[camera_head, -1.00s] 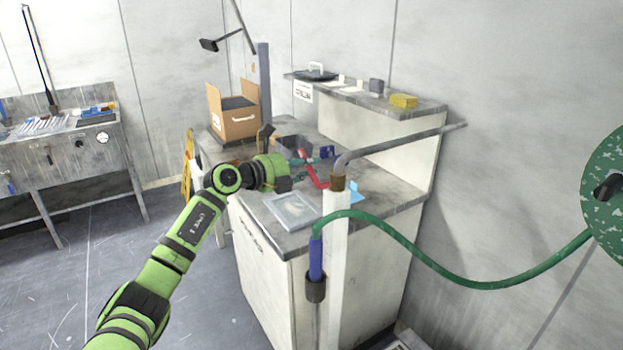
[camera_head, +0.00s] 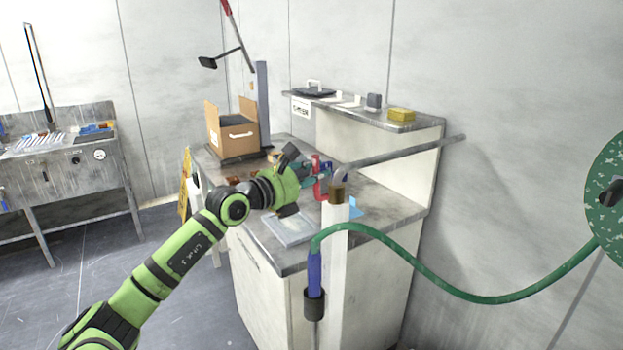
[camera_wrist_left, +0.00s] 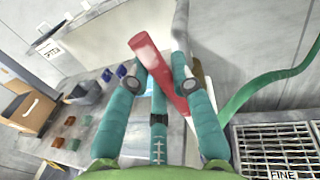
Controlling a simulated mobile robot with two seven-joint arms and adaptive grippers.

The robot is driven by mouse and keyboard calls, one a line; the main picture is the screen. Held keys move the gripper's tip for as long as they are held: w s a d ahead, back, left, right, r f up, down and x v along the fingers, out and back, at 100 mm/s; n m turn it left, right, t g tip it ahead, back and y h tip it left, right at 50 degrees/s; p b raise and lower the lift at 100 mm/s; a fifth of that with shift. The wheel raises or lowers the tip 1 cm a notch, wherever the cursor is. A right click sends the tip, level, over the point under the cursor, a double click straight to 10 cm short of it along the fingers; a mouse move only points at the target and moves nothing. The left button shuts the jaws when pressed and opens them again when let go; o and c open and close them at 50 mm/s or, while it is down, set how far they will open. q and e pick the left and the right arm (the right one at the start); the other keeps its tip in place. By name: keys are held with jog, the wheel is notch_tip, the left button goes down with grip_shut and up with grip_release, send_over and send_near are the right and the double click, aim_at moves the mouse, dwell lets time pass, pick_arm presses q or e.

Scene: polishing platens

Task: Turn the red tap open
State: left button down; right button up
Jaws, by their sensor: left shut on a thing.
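The red tap handle (camera_head: 317,188) shows beside the top of the white post, at the brass fitting (camera_head: 338,192) of the grey pipe. In the left wrist view the red handle (camera_wrist_left: 157,66) runs diagonally between the fingers. My left gripper (camera_head: 312,176) reaches it from the left over the worktop. Its teal fingers (camera_wrist_left: 160,82) are closed around the handle, one on each side, with a third finger below. Part of the handle is hidden by the fingers in the head view. My right gripper is in neither view.
A cardboard box (camera_head: 238,134) stands at the back of the worktop (camera_head: 385,207). A clear tray (camera_head: 288,228) lies at its front. A green hose (camera_head: 440,280) hangs from the post to the right. A shelf (camera_head: 350,107) carries a yellow block (camera_head: 401,114).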

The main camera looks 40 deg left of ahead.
pick_arm(q)
jog(key=shift+s+d+m, duration=0.1)
jog(key=shift+d+m, duration=0.1)
jog(key=shift+m, duration=0.2)
jog(key=c, duration=1)
grip_release()
jog(key=shift+d, duration=0.1)
jog(key=shift+c, duration=0.2)
jog(key=v, duration=1.2)
jog(key=shift+d, duration=0.1)
